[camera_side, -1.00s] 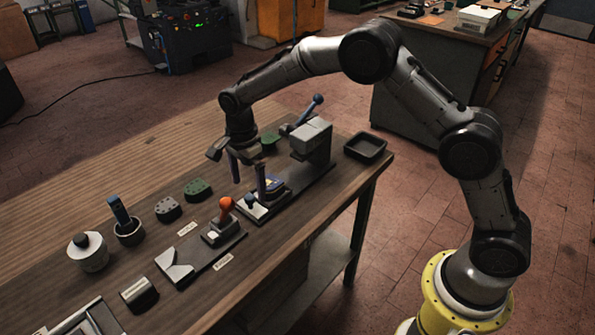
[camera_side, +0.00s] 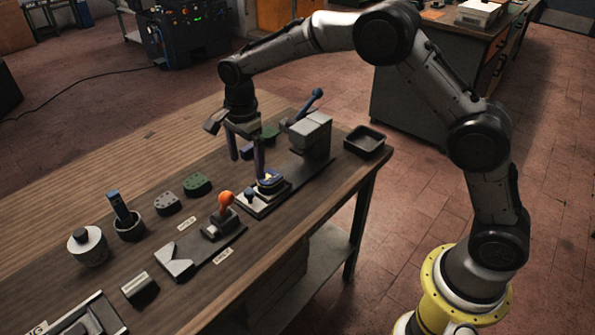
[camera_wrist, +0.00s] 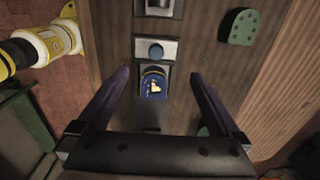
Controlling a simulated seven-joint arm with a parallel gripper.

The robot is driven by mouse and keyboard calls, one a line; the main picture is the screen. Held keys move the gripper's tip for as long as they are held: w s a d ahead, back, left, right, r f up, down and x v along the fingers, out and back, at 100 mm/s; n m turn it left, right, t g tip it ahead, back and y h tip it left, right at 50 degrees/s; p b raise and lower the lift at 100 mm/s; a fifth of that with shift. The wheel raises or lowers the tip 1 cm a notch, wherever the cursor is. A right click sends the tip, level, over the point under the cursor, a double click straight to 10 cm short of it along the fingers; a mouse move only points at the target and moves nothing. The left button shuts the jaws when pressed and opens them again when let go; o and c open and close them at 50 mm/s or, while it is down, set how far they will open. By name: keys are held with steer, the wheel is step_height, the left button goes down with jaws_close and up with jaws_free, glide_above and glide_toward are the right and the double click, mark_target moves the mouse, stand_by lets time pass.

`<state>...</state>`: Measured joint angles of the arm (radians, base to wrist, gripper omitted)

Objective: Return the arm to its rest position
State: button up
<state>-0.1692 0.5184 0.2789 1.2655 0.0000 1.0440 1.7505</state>
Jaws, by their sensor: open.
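My gripper (camera_side: 246,168) hangs above the bench, fingers pointing down. It is open, with nothing between its dark purple fingers. In the wrist view my gripper (camera_wrist: 160,78) shows both fingers apart on either side of the view. Below it is a dark blue piece with a yellow mark (camera_side: 270,181), sitting on the light plate of the press base. The blue piece also shows between the fingers in the wrist view (camera_wrist: 153,84), and it looks apart from them. The grey press (camera_side: 312,134) stands just right of my gripper, with a blue-tipped lever (camera_side: 317,94) raised behind it.
A black tray (camera_side: 365,142) is at the bench's right end. The air above the bench is clear.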

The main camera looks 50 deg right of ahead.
steer(key=s+d+r+t, duration=0.1)
steer(key=s+d+r, duration=0.1)
steer(key=r, duration=0.4)
steer(key=s+d+r+t, duration=0.1)
steer(key=s+r, duration=0.1)
steer(key=r, duration=0.5)
steer(key=s+d+r+n+t, duration=0.2)
steer(key=s+d+r+n, duration=0.15)
steer(key=s+r, duration=0.65)
steer(key=s+f+n, duration=0.3)
steer(key=s+n, duration=0.2)
steer(key=s, duration=0.2)
steer(key=s+d+f+n, duration=0.1)
steer(key=s+f+n, duration=0.2)
steer(key=s, duration=0.4)
steer(key=s+d+f+n+t, duration=0.1)
steer(key=s+f+n, duration=0.2)
steer(key=s+n, duration=0.3)
steer(key=shift+s+d+f+n, duration=0.15)
steer(key=shift+s+f+n, duration=0.15)
steer(key=shift+s, duration=0.2)
